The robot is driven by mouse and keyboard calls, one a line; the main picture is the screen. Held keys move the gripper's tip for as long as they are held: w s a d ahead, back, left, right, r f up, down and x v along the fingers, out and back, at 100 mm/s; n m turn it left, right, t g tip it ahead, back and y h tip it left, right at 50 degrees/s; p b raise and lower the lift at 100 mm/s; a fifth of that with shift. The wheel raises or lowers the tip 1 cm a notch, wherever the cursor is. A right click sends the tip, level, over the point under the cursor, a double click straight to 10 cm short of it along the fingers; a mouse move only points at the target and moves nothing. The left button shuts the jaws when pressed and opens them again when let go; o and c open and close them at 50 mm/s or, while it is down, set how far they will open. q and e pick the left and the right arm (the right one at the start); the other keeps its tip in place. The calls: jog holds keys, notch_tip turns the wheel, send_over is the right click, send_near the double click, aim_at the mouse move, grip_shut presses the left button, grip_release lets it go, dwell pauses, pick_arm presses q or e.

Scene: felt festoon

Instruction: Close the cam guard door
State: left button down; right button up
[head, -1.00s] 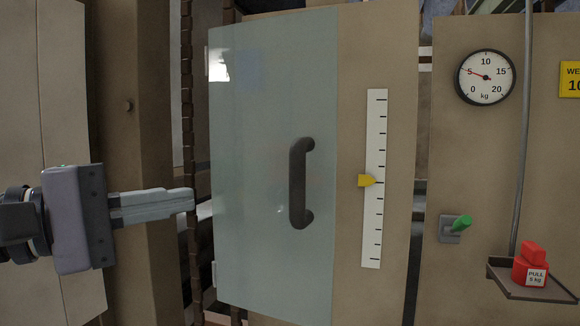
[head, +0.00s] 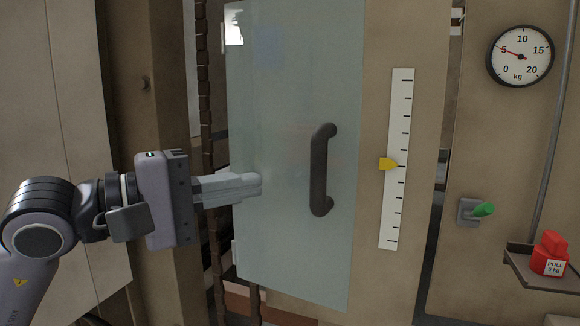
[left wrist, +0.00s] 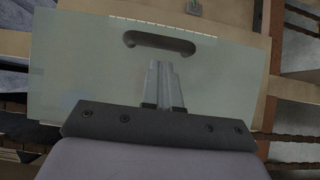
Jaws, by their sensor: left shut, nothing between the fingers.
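The cam guard door (head: 285,120) is a pale, see-through greenish panel with a dark bar handle (head: 321,170) near its right side. It fills the middle of the head view and also shows in the left wrist view (left wrist: 75,65). Its right edge lies along the tan panel; whether it is fully flush I cannot tell. My left gripper (head: 260,184) is shut and empty, its fingertips in front of the door, left of the handle. In the left wrist view the fingertips (left wrist: 160,66) are just short of the handle (left wrist: 160,42). Contact with the door is unclear. My right gripper is out of view.
Right of the door are a white scale (head: 401,150) with a yellow pointer (head: 387,164), a green-handled lever (head: 482,210), a round kg dial (head: 520,55) and a red weight (head: 551,255) on a small shelf (head: 530,280). A brown chain (head: 204,100) hangs left of the door.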

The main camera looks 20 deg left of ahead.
aim_at(311, 175)
pick_arm(q)
jog(key=p+x, duration=0.1)
jog(key=x, duration=0.4)
jog(key=shift+w+d+r, duration=0.1)
jog(key=shift+d, duration=0.1)
jog(key=shift+p+x, duration=0.35)
jog(key=shift+x, duration=0.4)
jog(key=shift+w, duration=0.1)
jog(key=shift+x, duration=0.85)
jog(key=shift+w+a+b, duration=0.1)
jog(key=shift+a+b, duration=0.1)
jog(key=shift+b, duration=0.1)
